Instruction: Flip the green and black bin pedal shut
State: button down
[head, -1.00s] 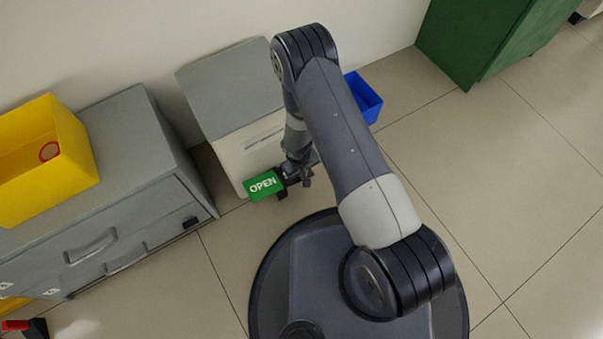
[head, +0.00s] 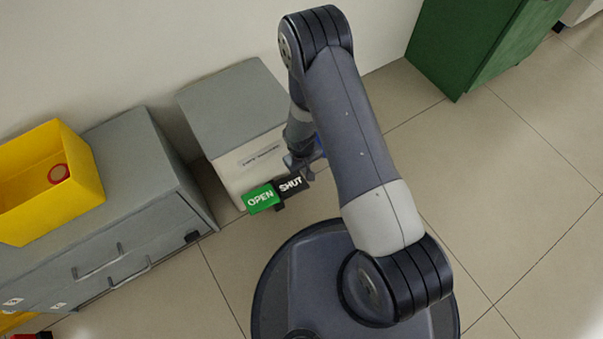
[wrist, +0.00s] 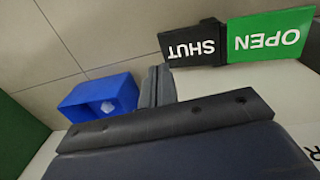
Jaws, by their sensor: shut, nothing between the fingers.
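The bin pedal is a two-part rocker at the foot of the pale bin (head: 250,165) with a grey lid. Its green half (head: 261,199) reads OPEN and its black half (head: 291,185) reads SHUT. In the wrist view the black half (wrist: 192,44) and green half (wrist: 268,37) are upside down at the upper right. My gripper (head: 307,174) is shut and empty, close by the black half's right end. In the wrist view the fingers (wrist: 156,84) are just left of and below it. I cannot tell whether they touch, or which half is lower.
A blue box (wrist: 100,98) with a pale item inside stands on the floor beyond my fingers. A grey cabinet (head: 120,160) with a yellow bin (head: 80,195) on top is to the left. A green cabinet (head: 470,50) is at the back right. Floor on the right is clear.

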aim_at(299, 189)
jog(key=r, duration=0.2)
jog(key=shift+w+d+r, duration=0.15)
jog(key=shift+d+r, duration=0.15)
jog(key=shift+r, duration=0.05)
jog(key=shift+f, duration=0.1)
jog(key=a+f+b, duration=0.1)
jog(key=f+b, duration=0.1)
jog(key=f, duration=0.2)
jog(key=s+f+b, duration=0.1)
jog(key=f, duration=0.4)
jog(key=a+f+b, duration=0.1)
jog(key=f+b, duration=0.1)
jog(key=f, duration=0.2)
jog(key=shift+s+a+f+b, duration=0.3)
jog(key=shift+a+b, duration=0.05)
jog(key=shift+r, duration=0.1)
